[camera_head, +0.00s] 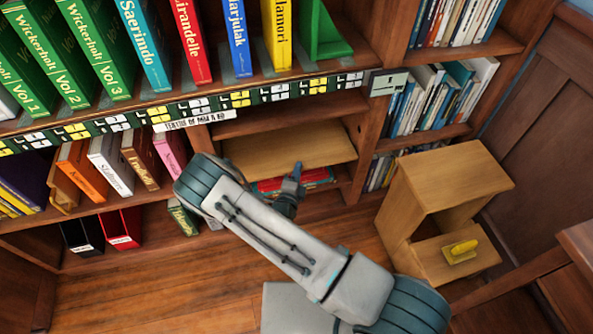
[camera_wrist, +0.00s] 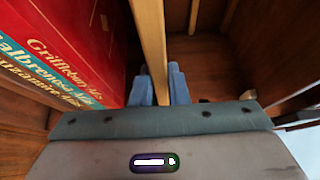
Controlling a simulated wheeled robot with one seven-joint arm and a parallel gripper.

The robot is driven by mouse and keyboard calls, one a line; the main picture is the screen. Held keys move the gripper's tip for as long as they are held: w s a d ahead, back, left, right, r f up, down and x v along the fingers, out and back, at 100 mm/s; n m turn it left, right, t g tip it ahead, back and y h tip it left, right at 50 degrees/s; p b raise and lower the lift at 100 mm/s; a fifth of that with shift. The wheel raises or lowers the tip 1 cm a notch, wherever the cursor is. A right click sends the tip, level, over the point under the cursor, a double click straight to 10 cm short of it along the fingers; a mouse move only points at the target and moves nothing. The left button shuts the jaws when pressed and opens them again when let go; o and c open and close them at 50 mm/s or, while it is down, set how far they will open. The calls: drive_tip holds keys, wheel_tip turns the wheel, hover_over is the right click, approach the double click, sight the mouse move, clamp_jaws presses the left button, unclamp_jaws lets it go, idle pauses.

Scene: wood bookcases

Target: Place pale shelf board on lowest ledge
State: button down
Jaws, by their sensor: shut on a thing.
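The pale shelf board (camera_head: 285,150) is inside the middle bay of the bookcase, roughly level, its front edge facing me. My gripper (camera_head: 294,186) is at the board's front edge, right of its middle. In the wrist view the gripper (camera_wrist: 160,86) has its two blue fingers on either side of the board (camera_wrist: 150,40), shut on it. The ledges under the board's ends are hidden, so I cannot tell whether it rests on them or which one it is level with.
Red and teal books (camera_wrist: 70,50) lie just below the board, close to my fingers. A fixed-looking brown shelf (camera_head: 285,122) is above it. Floor (camera_head: 170,280) is clear at left.

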drive_tip(key=shift+f, duration=0.1)
idle(0.3)
drive_tip(key=c, duration=1.3)
unclamp_jaws()
drive_tip(key=shift+c, duration=0.2)
drive_tip(key=shift+f, duration=0.2)
drive_tip(key=p+v, duration=0.2)
drive_tip(key=v, duration=1.1)
drive_tip(key=shift+s+a+r, duration=0.1)
drive_tip(key=shift+s+a, duration=0.05)
drive_tip(key=shift+s, duration=0.2)
